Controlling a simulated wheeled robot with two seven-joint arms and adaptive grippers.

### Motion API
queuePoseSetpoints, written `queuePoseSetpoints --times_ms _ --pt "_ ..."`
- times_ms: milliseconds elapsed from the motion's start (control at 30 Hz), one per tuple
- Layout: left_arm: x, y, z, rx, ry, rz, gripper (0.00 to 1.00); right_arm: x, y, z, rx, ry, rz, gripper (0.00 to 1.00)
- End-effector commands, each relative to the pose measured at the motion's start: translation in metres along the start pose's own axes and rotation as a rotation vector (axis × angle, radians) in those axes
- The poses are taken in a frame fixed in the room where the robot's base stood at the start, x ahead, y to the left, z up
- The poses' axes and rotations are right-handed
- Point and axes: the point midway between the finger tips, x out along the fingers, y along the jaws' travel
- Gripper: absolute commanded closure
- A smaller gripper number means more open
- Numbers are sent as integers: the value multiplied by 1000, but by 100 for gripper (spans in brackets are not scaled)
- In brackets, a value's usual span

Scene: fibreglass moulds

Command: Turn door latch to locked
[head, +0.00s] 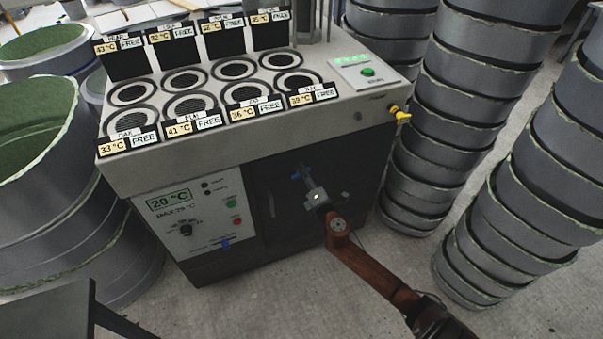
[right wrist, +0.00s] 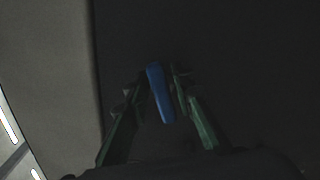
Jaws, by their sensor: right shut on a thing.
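The door latch is a small blue handle (head: 296,174) on the dark front door (head: 272,235) of a grey machine in the head view. My right gripper (head: 307,182) reaches it from the lower right and is shut on it. In the right wrist view the blue latch (right wrist: 160,92) stands nearly upright, its top leaning slightly left, between the two fingers (right wrist: 159,92). Part of the latch is hidden by the gripper in the head view. My left gripper is not in view.
The machine's top (head: 215,117) has several round wells with temperature and FREE labels. A control panel (head: 188,230) is left of the door. A yellow valve (head: 400,114) sticks out at the right. Stacked grey moulds (head: 462,110) stand close on the right, others on the left.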

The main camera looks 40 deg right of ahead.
Motion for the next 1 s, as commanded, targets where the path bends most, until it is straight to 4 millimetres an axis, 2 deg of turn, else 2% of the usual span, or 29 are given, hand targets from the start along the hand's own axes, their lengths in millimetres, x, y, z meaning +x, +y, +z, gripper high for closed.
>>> queuePoseSetpoints --times_ms 200,433,1000 --pt "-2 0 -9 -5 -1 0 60 0 -4 -1 175 -1 -2 100" --pt "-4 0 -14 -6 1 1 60 0 -5 -1 300 -1 -2 100" --pt "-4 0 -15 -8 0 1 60 0 -5 -1 377 0 -3 100"
